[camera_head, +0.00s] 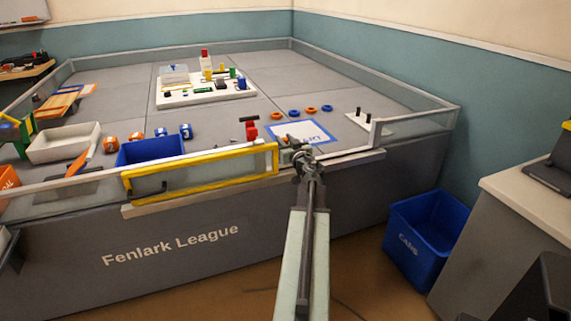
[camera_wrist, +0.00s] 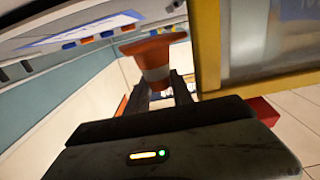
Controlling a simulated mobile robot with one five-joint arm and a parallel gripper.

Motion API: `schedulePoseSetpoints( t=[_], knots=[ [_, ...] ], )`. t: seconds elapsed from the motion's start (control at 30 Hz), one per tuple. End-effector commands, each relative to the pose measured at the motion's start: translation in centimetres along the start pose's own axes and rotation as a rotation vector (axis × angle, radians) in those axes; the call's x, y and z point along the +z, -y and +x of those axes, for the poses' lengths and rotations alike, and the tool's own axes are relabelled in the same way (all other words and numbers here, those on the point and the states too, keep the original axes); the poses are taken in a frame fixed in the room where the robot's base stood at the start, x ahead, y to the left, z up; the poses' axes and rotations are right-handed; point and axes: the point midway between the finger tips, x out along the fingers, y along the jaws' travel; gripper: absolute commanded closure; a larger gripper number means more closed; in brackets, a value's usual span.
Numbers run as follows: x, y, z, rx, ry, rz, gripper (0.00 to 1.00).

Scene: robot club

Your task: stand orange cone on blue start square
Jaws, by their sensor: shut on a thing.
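An orange cone with a white band (camera_wrist: 155,72) is held between the fingers of my gripper (camera_wrist: 160,92) in the wrist view. Its wide base faces away from the fingers. In the head view my gripper (camera_head: 303,152) is at the arena's front edge, in front of the blue start square (camera_head: 318,141), a white sheet with a blue border. The arm and gripper cover part of the square's near side. The cone is mostly hidden there, and I cannot tell whether it touches anything. The square's blue edge also shows in the wrist view (camera_wrist: 80,36).
A yellow-framed panel (camera_head: 200,173) stands along the front wall, close left of my gripper. A blue bin (camera_head: 150,151) and a red object (camera_head: 251,132) are left of the square. Several blue and orange rings (camera_head: 294,113) lie behind it. A white plate with black pegs (camera_head: 368,122) is right.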

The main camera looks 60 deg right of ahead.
Motion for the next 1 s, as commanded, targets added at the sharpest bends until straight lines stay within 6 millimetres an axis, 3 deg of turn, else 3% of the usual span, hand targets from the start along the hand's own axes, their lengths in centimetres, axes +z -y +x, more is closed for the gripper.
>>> schedulePoseSetpoints(
  t=[0.17, 0.4, 0.8, 0.83, 1.0],
  knots=[
    [0.6, 0.0, 0.0, 0.000, 0.000, 0.000, 1.00],
    [4.8, 0.1, 0.0, -0.001, 0.000, 0.000, 1.00],
    [4.9, 0.1, 0.0, -0.002, 0.000, 0.000, 1.00],
    [4.8, 0.1, 0.0, -0.002, 0.000, 0.000, 0.64],
    [4.7, 0.2, 0.1, -0.002, 0.000, 0.000, 0.63]
  ],
)
